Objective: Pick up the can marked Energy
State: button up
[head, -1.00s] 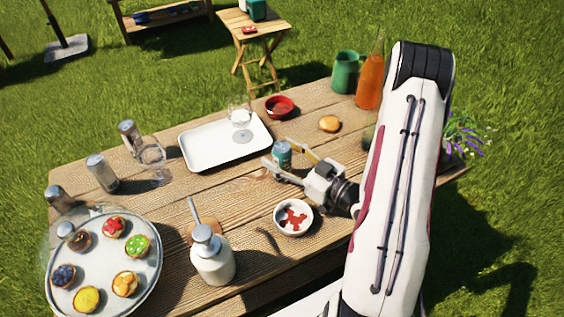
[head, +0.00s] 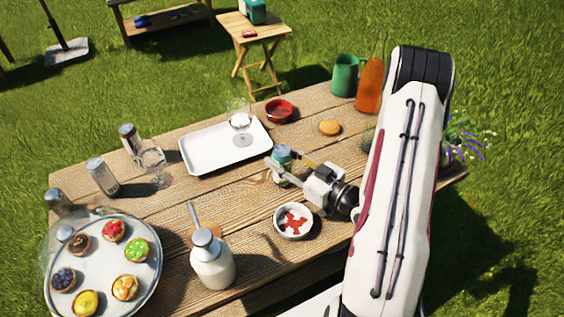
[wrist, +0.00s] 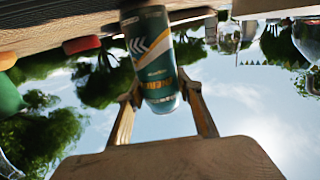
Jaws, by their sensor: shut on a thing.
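A teal can (head: 282,155) with a pale top stands near the middle of the wooden table, to the right of the white tray. The can looks upright and at table level. Several other cans, one of them pale (head: 102,177), stand at the table's left, their labels not readable.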

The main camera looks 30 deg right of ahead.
jog(key=shift+r, duration=0.1)
jog(key=shift+r, duration=4.9)
jog(key=shift+d, duration=0.1)
